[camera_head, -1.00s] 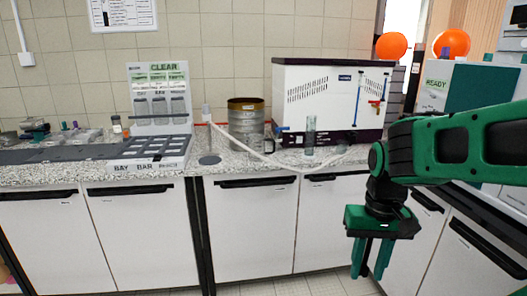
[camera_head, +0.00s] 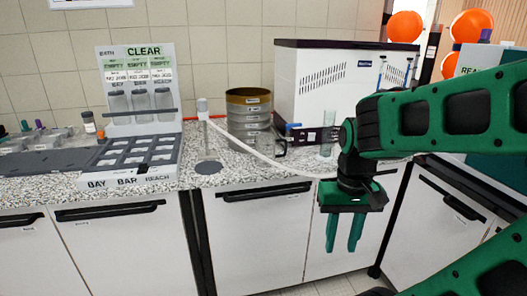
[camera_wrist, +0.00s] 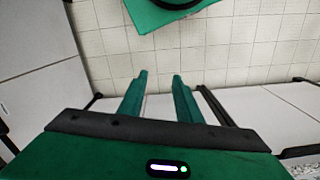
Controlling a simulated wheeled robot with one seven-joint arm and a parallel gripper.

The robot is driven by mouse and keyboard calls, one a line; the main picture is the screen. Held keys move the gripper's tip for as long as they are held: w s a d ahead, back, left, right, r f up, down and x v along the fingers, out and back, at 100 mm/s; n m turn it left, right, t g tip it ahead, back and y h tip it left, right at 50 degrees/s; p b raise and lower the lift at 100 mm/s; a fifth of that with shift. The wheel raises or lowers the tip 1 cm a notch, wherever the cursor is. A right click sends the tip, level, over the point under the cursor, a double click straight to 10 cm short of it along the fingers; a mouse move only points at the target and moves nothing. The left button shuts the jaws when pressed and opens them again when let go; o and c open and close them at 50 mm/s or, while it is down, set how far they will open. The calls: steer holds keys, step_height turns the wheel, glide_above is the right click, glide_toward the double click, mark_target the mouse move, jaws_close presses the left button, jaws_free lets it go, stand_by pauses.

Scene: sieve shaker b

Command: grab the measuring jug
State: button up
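A clear jug with a dark handle, which looks like the measuring jug (camera_head: 264,146), stands on the speckled counter (camera_head: 228,176) in the head view, in front of the metal sieve stack (camera_head: 249,110). Its outline is faint against the stack. My gripper (camera_head: 342,248) hangs fingers down in front of the cabinet doors, below the counter top and to the right of the jug. In the wrist view my gripper (camera_wrist: 160,76) has its two green fingers apart with nothing between them. The jug does not show in the wrist view.
A white hose (camera_head: 250,150) runs across the counter beside the jug. A clear cylinder (camera_head: 328,135) and a white machine (camera_head: 322,90) stand to the right. A slotted tray (camera_head: 130,180) and bottle rack (camera_head: 140,100) are on the left. The counter's front edge lies above my gripper.

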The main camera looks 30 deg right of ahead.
steer(key=shift+w+a, duration=0.2)
steer(key=shift+w, duration=0.1)
